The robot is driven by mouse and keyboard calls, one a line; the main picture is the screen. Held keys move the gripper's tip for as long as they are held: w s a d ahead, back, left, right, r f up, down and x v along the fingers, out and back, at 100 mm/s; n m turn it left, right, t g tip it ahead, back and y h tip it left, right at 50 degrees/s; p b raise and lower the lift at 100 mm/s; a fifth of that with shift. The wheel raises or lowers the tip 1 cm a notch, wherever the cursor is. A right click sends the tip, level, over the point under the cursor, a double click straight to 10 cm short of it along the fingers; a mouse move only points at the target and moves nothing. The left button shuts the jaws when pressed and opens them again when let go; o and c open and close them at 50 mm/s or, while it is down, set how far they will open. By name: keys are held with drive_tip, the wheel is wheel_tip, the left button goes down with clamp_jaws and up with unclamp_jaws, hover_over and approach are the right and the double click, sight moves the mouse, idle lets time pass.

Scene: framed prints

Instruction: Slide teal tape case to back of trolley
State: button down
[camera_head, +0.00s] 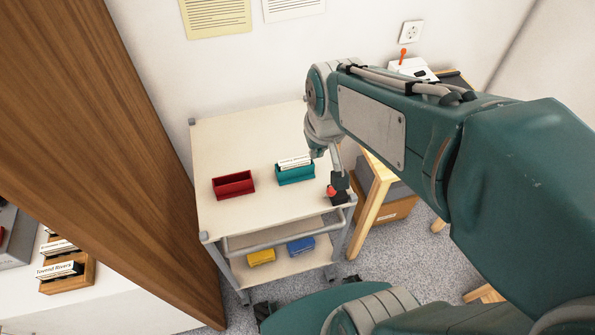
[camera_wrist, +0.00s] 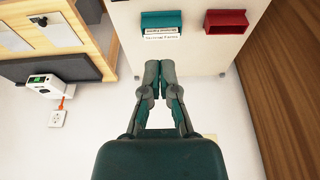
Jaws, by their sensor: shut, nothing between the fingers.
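The teal tape case (camera_head: 296,175) sits on the top shelf of the trolley (camera_head: 228,140), to the right of a red case (camera_head: 233,185). White printed cards stand at its back side. In the wrist view the teal case (camera_wrist: 162,18) is at the top middle, with the cards below it in the picture. My gripper (camera_wrist: 160,66) is shut and empty, its fingertips pointing towards the cards with a visible gap. In the head view my gripper (camera_head: 318,153) is near the case's back right, partly hidden by my arm.
The red case (camera_wrist: 226,21) stands beside the teal one. A dark object with a red part (camera_head: 338,189) is at the trolley's right front. Yellow (camera_head: 261,257) and blue (camera_head: 301,245) cases are on the lower shelf. The top's back left is clear. A wooden panel (camera_head: 125,150) stands left.

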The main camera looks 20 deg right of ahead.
sight(295, 169)
drive_tip(key=w+f+g, duration=0.1)
drive_tip(key=w+f, duration=0.2)
drive_tip(key=f, duration=0.5)
drive_tip(key=w+f+g, duration=0.1)
drive_tip(key=w+f, duration=0.1)
drive_tip(key=f, duration=0.6)
drive_tip(key=w+f+g, duration=0.1)
drive_tip(key=w+f, duration=0.2)
drive_tip(key=f, duration=0.6)
drive_tip(key=shift+w, duration=0.35)
drive_tip(key=w, duration=0.2)
drive_tip(key=shift+w+r, duration=0.15)
drive_tip(key=shift+w, duration=0.9)
